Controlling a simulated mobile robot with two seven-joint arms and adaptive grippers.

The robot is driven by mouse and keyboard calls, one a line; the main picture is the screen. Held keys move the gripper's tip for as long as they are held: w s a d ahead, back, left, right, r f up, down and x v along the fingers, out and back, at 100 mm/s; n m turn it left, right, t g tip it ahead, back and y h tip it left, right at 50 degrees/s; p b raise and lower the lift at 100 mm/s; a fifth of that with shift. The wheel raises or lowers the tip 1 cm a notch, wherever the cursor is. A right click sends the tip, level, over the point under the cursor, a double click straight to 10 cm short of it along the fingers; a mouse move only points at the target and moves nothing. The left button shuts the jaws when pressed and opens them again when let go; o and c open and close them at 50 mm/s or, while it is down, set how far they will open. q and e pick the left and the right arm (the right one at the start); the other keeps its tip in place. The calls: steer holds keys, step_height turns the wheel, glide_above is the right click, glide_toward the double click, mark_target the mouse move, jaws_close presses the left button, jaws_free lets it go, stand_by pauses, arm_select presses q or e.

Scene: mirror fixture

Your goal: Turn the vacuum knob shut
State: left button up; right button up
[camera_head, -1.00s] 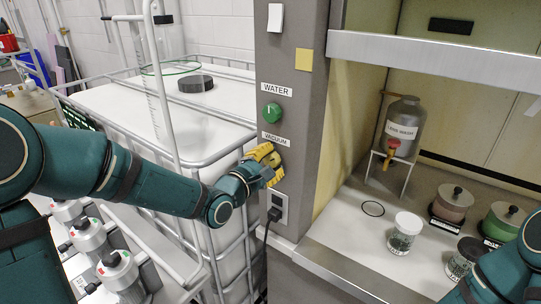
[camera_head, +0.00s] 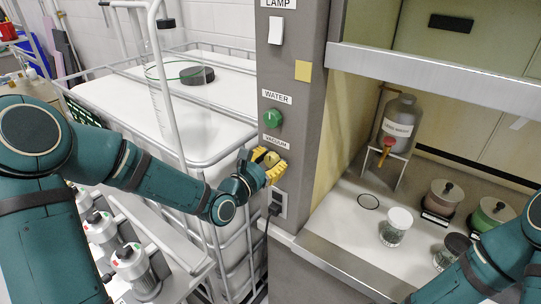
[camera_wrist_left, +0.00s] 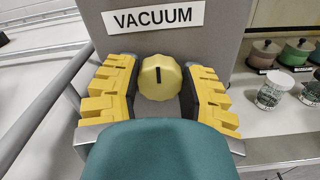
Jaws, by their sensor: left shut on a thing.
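The vacuum knob (camera_wrist_left: 159,77) is round, yellow and ridged, with a dark mark that stands about upright in the left wrist view. It sits on the grey panel below the VACUUM label (camera_wrist_left: 153,18). My left gripper (camera_head: 268,164) is at the knob, below the VACUUM label (camera_head: 275,143) in the head view. In the head view the gripper hides most of the knob. My right arm shows at the lower right, but its gripper is out of view.
A green water knob (camera_head: 272,116) and a white lamp switch (camera_head: 277,30) sit above on the panel. A socket (camera_head: 277,203) with a black plug is just below. A white tank in a metal cage (camera_head: 205,150) stands close on the left. Jars (camera_head: 395,228) stand in the hood.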

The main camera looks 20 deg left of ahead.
arm_select(q)
steer(key=shift+w+r+n, duration=0.1)
steer(key=shift+r+n, duration=0.05)
steer(key=shift+n, duration=0.35)
steer(key=o, duration=1.2)
steer(key=shift+s+a, duration=0.2)
steer(key=shift+s, duration=0.3)
steer(key=v, duration=0.6)
steer(key=shift+s, duration=0.3)
